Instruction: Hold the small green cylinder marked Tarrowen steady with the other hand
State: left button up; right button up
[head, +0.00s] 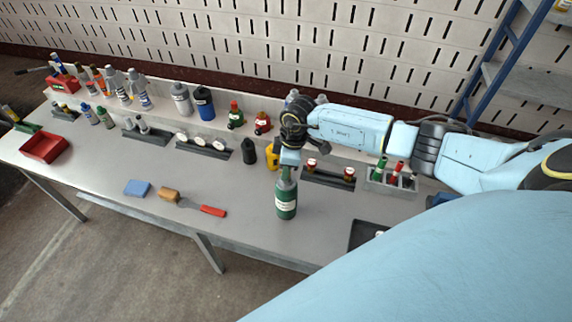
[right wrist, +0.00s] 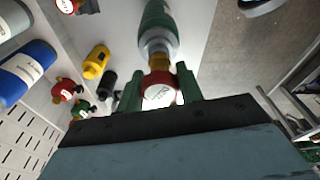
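A green cylinder (head: 286,200) with a pale label stands upright near the front middle of the grey table; the label's writing is too small to read. My right gripper (head: 288,162) comes down over its top from above. In the right wrist view, the green fingers (right wrist: 160,88) lie on both sides of the red, white-faced cap (right wrist: 160,93) and look closed on it. The green body (right wrist: 158,28) extends beyond the fingers. I cannot tell whether its base touches the table. My left gripper is not in view.
A blue block (head: 138,188), a brush (head: 168,194) and a red-handled tool (head: 212,210) lie to the left. Bottles and small cylinders line the back shelf. A yellow object (head: 272,157) and a black one (head: 249,151) stand behind; a dark tray (head: 364,236) lies right.

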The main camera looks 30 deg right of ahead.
jog(key=o, duration=0.4)
jog(key=r, duration=0.4)
jog(key=s+d+r+b, duration=0.1)
jog(key=r, duration=0.8)
jog(key=shift+s+d+r+b, duration=0.15)
jog(key=shift+d+b, duration=0.1)
jog(key=shift+b, duration=0.15)
